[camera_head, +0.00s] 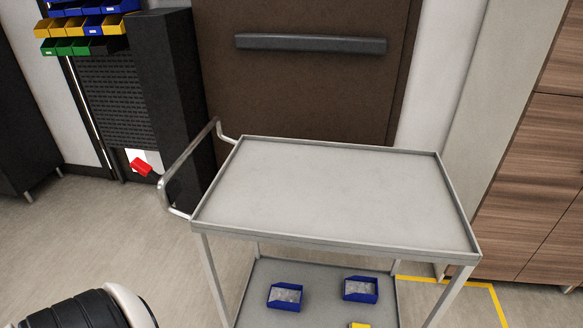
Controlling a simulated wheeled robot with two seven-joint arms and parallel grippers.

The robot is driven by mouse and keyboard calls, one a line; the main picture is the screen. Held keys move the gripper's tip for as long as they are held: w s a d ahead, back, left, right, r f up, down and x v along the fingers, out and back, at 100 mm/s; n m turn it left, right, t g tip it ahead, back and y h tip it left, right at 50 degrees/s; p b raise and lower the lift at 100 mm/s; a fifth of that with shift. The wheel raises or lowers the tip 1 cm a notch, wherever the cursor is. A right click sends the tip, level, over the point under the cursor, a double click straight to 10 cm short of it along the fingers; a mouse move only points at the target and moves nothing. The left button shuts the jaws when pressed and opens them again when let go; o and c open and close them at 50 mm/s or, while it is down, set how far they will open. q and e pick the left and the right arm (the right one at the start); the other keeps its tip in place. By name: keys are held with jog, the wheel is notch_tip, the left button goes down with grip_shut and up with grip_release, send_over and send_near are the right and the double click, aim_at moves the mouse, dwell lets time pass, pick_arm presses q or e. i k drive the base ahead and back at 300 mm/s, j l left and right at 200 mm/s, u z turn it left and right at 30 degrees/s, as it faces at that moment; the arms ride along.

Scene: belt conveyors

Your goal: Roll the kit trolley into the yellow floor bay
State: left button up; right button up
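The kit trolley (335,190) is a grey metal cart with a bare, rimmed top shelf, standing in front of me. Its tubular push handle (190,162) sticks out at the left end. On its lower shelf (262,275) sit two blue bins (285,296) (360,289) with grey contents and part of a yellow item (358,325). The yellow floor bay (499,305) shows as yellow lines on the floor at the lower right, partly hidden behind the trolley. Neither gripper is in view.
A brown panel with a dark bar (310,43) stands behind the trolley. Wooden cabinets (530,180) are at the right. A rack of coloured bins (85,28) and a dark column (172,85) stand at the left. A red object (141,167) is beyond the handle.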

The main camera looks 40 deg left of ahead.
aim_at(398, 204)
jog(key=j+z, duration=0.15)
jog(key=j, duration=0.45)
jog(key=j+z, duration=0.2)
jog(key=j, duration=0.45)
jog(key=k+j+z, duration=0.15)
jog(key=j, duration=0.45)
jog(key=j+z, duration=0.2)
jog(key=j, duration=0.4)
